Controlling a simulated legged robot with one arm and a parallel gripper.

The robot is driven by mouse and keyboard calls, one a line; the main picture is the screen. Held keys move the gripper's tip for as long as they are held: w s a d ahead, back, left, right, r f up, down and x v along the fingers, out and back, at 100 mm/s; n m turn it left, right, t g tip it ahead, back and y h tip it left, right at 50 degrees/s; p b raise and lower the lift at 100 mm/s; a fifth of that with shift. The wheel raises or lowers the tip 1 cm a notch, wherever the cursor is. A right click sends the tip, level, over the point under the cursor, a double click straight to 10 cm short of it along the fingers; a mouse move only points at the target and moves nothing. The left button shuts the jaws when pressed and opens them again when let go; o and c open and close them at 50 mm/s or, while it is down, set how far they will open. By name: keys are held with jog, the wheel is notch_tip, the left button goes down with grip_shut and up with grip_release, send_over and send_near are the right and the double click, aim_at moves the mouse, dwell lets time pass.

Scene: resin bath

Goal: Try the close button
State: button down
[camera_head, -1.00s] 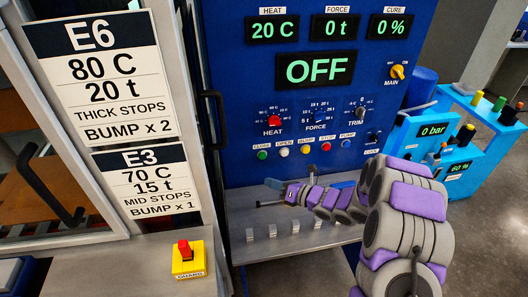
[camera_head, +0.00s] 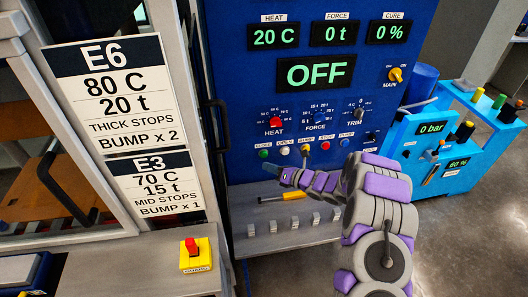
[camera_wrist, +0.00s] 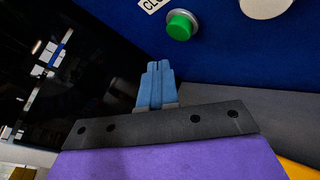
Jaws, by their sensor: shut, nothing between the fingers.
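The green close button (camera_head: 264,154) is at the left end of the button row on the blue press panel. In the wrist view the green button (camera_wrist: 181,26) stands out from the panel, above and slightly right of my gripper's tips. Its label is partly cut off there. My gripper (camera_head: 271,169) is just below the close button in the head view; its blue fingers (camera_wrist: 154,68) are together and hold nothing. A gap shows between the tips and the button in the wrist view; I cannot tell its exact depth. The panel display (camera_head: 315,73) reads OFF.
A ledge (camera_head: 290,238) below the panel carries a yellow-handled tool (camera_head: 292,195) and several small metal blocks. The yellow main switch (camera_head: 395,75) is at the panel's upper right. A red guard button (camera_head: 192,246) on a yellow box is at the lower left. Other buttons sit right of the close button.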

jog(key=shift+w+a, duration=0.3)
jog(key=shift+w, duration=0.65)
jog(key=shift+w+f, duration=0.1)
jog(key=shift+w, duration=0.05)
dwell(1.3)
jog(key=shift+w+b, duration=0.2)
jog(key=shift+b, duration=0.2)
jog(key=shift+w+a, duration=0.15)
jog(key=shift+w, duration=0.35)
dwell(0.6)
jog(key=shift+s+b, duration=0.15)
jog(key=shift+b, duration=0.2)
jog(key=shift+s+d+b, duration=0.2)
jog(key=shift+s+b, duration=0.5)
jog(key=shift+s, duration=0.05)
